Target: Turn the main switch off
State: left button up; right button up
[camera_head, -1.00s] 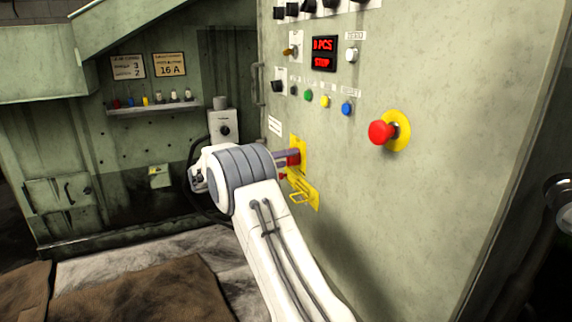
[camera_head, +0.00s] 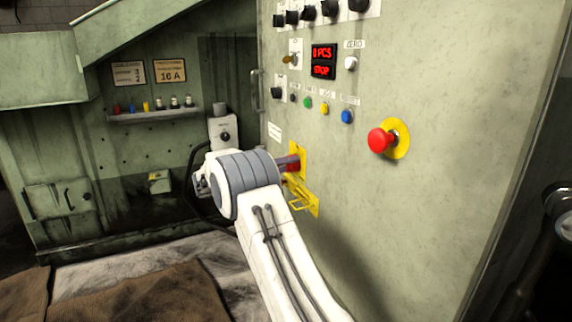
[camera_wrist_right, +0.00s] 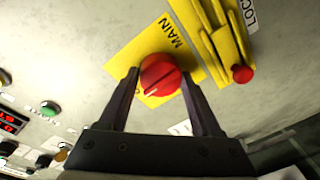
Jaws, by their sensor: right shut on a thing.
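The main switch is a red round knob (camera_wrist_right: 162,74) with a white mark, on a yellow plate (camera_wrist_right: 126,62) lettered MAIN. In the right wrist view the two dark fingers of my right gripper (camera_wrist_right: 160,82) stand on either side of the knob, shut on it. The white mark points toward the lower left of that view. In the head view the same gripper (camera_head: 289,162) reaches the yellow plate (camera_head: 300,154) on the green panel, and only a little of the red knob shows. My left gripper is not in view.
A yellow lockout bracket (camera_wrist_right: 214,38) with a small red knob (camera_wrist_right: 242,74) sits close beside the switch. On the panel are a red emergency button (camera_head: 380,140), a red display (camera_head: 322,60) reading 0 PCS and STOP, and several coloured buttons.

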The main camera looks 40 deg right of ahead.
jog(key=shift+w+r+n+g+y+p, duration=0.1)
jog(key=shift+n+g+y+p, duration=0.25)
jog(key=shift+n+p, duration=4)
jog(key=shift+w+r+n+g+y+p, duration=0.1)
jog(key=shift+n+g+y+p, duration=0.25)
jog(key=shift+n+p, duration=4)
jog(key=shift+f+m+p, duration=0.1)
jog(key=shift+m+p, duration=0.4)
jog(key=shift+p, duration=0.1)
jog(key=o, duration=1.4)
jog(key=shift+c, duration=0.2)
jog(key=shift+a, duration=0.1)
jog(key=v, duration=1)
jog(key=shift+p, duration=0.4)
jog(key=shift+a, duration=0.15)
